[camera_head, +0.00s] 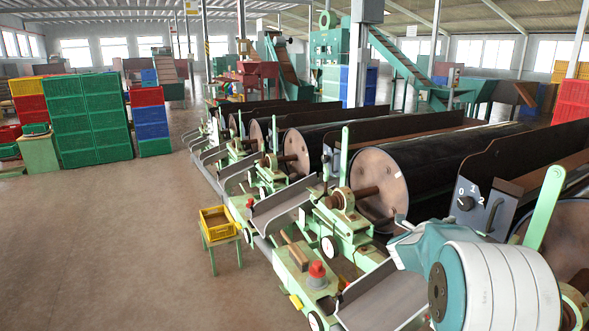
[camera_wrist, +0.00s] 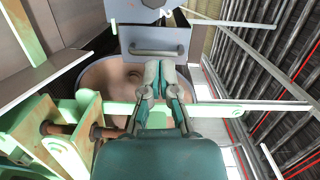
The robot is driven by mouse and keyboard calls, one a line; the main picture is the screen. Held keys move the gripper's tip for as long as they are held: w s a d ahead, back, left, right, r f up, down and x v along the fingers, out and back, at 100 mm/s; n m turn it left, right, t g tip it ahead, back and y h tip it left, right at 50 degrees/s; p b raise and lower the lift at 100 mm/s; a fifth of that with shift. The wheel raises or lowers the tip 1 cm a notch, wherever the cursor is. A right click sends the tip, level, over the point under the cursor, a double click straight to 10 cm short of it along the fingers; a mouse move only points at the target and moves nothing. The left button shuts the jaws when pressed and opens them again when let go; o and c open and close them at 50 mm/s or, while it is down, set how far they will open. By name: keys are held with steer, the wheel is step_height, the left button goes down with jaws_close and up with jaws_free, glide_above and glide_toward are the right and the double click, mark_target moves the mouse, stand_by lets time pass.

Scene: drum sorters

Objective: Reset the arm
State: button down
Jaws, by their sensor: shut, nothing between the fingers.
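My gripper (camera_wrist: 160,68) shows in the wrist view, its teal and grey fingers together at the tips with nothing between them. It is in front of a grey panel with a handle (camera_wrist: 153,50), a brown drum end (camera_wrist: 110,78) and a pale green bar (camera_wrist: 225,107). I cannot tell whether it touches any of them. In the head view my teal and white arm fills the lower right, over the nearest drum sorter, and the gripper's fingers are not visible there.
Drum sorters with black drums (camera_head: 410,165) run in a row at the right. A red button (camera_head: 317,268) sits on a green frame. A yellow crate (camera_head: 217,220) stands on a small stand. Stacked green crates (camera_head: 88,120) are at the left. The floor (camera_head: 95,245) at left is clear.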

steer(key=s+a+r+n+t+y, duration=0.2)
steer(key=s+a+r+n+y, duration=0.2)
steer(key=a+n+y, duration=0.5)
steer(key=s+a+r+n+t+y, duration=0.3)
steer(key=a+n, duration=0.4)
steer(key=a, duration=0.7)
steer(key=s+a+f+n+g+y, duration=0.1)
steer(key=s+a+f+n+g, duration=0.1)
steer(key=s, duration=0.7)
steer(key=s+a+f+n+g+y, duration=0.1)
steer(key=s+a+f+n+g, duration=0.2)
steer(key=s+n, duration=0.3)
steer(key=s+a+f+n+g+y, duration=0.1)
steer(key=s+a+f+n+g, duration=0.1)
steer(key=s, duration=1.2)
step_height(320, 180, down, 2)
steer(key=n+g, duration=0.1)
steer(key=n, duration=0.2)
steer(key=shift+s+a+f, duration=0.15)
steer(key=shift+a, duration=0.15)
steer(key=shift+a, duration=0.1)
